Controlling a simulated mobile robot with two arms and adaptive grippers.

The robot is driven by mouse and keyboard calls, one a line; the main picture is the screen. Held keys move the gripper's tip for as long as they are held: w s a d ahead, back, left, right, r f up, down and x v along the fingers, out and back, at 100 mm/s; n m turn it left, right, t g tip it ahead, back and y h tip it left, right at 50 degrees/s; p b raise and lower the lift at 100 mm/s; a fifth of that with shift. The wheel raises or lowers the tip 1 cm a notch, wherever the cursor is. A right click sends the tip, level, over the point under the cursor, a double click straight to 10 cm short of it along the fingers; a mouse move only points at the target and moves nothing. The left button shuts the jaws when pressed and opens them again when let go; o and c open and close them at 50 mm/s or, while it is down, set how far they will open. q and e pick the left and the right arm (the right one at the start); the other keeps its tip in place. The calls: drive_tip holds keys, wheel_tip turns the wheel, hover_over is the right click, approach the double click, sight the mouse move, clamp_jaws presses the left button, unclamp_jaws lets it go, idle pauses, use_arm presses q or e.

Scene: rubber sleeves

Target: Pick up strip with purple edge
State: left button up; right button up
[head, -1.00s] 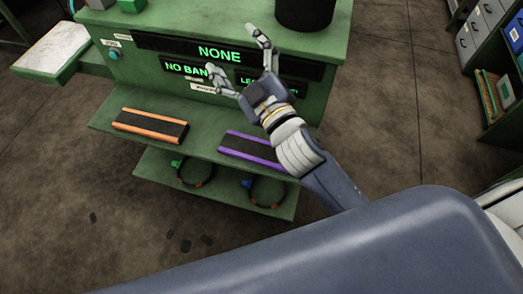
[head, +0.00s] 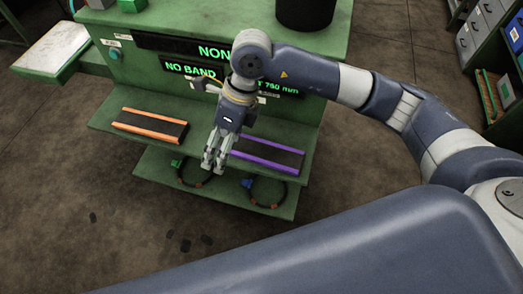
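The strip with purple edges (head: 268,153) lies on the green shelf of the machine, dark in the middle with a purple band along each long side. Its left end is partly hidden by my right gripper (head: 214,164). That gripper points down just left of the strip, with its fingers close together. I cannot tell whether they are fully shut or whether they touch anything; no strip shows between them. A similar strip with orange edges (head: 150,127) lies to the left on the same shelf. My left gripper is not in view.
The green machine (head: 130,65) has lit displays, partly covered by my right arm. Dark loops with green and blue pieces (head: 268,191) rest on the lower shelf. A black container (head: 304,12) stands on top. Shelving (head: 490,50) is at the right.

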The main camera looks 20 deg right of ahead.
drive_tip(key=w+d+t+h, duration=0.1)
drive_tip(key=w+d+h, duration=0.3)
drive_tip(key=d, duration=0.5)
drive_tip(key=p, duration=0.2)
approach(259, 153)
drive_tip(key=shift+s+a+f+m, duration=0.15)
drive_tip(key=shift+a+f+m, duration=0.05)
drive_tip(key=shift+a+m, duration=0.2)
drive_tip(key=shift+f, duration=0.3)
drive_tip(key=shift+d+f+p, duration=0.1)
drive_tip(key=shift+f+p, duration=0.25)
drive_tip(key=shift+f, duration=0.2)
drive_tip(key=f, duration=0.1)
drive_tip(key=f+p, duration=0.1)
drive_tip(key=f, duration=0.1)
drive_tip(key=shift+s+d+f+p, duration=0.1)
drive_tip(key=shift+d+f+p, duration=0.15)
drive_tip(key=shift+p, duration=0.15)
drive_tip(key=shift+f, duration=0.5)
drive_tip(key=c, duration=1.2)
